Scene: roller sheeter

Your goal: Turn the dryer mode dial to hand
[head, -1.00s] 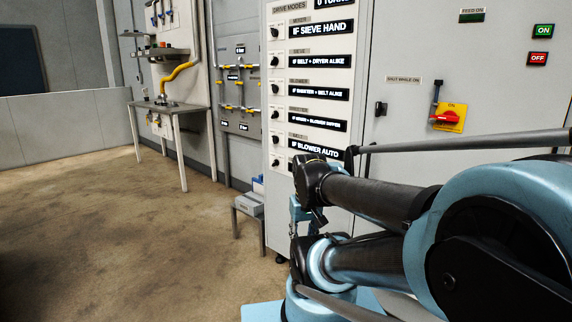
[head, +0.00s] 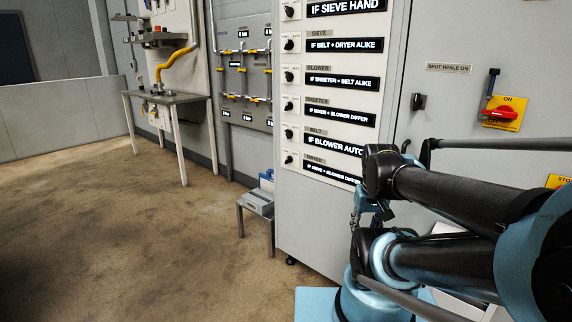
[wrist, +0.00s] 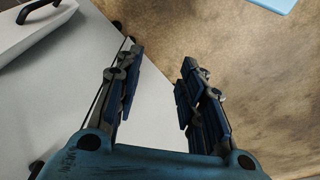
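The dryer mode dial (head: 289,160) is a small black knob in the lowest row of the dial panel (head: 297,143) in the head view. The small label beside it is blurred but seems to read dryer. Its black plate reads "IF SIEVE + BLOWER DIFFER". I cannot tell the knob's setting at this size. My gripper (wrist: 160,68) shows in the wrist view with its two fingers wide apart and nothing between them. It points down past a pale surface and the brown floor, with no dial in that view. In the head view my arm is right of the dial, apart from it in the picture.
Several similar knobs, such as the belt dial (head: 289,134), stand in a column above. A black door handle (head: 418,102) and a red switch (head: 499,113) are farther right on the cabinet. A small grey stool (head: 256,207) stands left of the cabinet. The floor (head: 130,235) at left is clear.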

